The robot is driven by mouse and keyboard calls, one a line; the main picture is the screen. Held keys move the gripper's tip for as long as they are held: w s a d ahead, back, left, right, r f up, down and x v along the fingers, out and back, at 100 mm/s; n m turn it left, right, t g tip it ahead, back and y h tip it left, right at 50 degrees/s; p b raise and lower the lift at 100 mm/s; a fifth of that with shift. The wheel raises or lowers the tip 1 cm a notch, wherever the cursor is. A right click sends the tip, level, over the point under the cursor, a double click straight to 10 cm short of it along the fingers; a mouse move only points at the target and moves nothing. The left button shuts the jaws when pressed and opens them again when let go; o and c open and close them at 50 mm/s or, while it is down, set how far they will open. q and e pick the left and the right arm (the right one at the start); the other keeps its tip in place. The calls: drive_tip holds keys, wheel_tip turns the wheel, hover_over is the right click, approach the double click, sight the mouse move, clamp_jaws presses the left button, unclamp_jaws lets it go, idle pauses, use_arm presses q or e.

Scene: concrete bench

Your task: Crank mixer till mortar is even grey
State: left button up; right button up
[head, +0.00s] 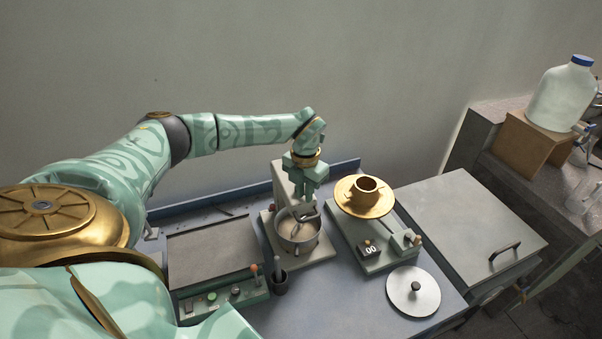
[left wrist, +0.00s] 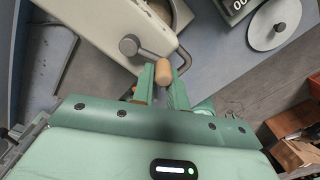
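The mixer (head: 285,185) stands at the back middle of the bench, with a round metal bowl (head: 299,247) under its head. The mortar (head: 292,229) shows as a pale greyish patch inside; it is too small to tell how even it is. My left gripper (head: 309,197) is over the mixer, pointing down. In the left wrist view its fingers (left wrist: 162,86) lie on either side of the wooden crank handle (left wrist: 162,70) and appear shut on it. The handle joins a grey metal crank arm (left wrist: 130,46). My right gripper is not in view.
Right of the mixer is a device with a brass cup and dish (head: 366,197) and a display (head: 370,249). A round metal lid (head: 413,291) lies in front. A jug (head: 562,97) stands far right.

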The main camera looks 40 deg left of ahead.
use_arm(q)
drive_tip(key=shift+w+a+r, duration=0.1)
drive_tip(key=shift+a, duration=0.1)
clamp_jaws()
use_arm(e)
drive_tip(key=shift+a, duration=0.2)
use_arm(q)
drive_tip(key=shift+a, duration=0.1)
drive_tip(key=s+a, duration=0.4)
drive_tip(key=s, duration=0.1)
drive_tip(key=w+a, duration=0.4)
drive_tip(key=w, duration=0.1)
drive_tip(key=shift+a, duration=0.1)
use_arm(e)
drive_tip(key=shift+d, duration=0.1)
use_arm(q)
drive_tip(key=o, duration=0.5)
unclamp_jaws()
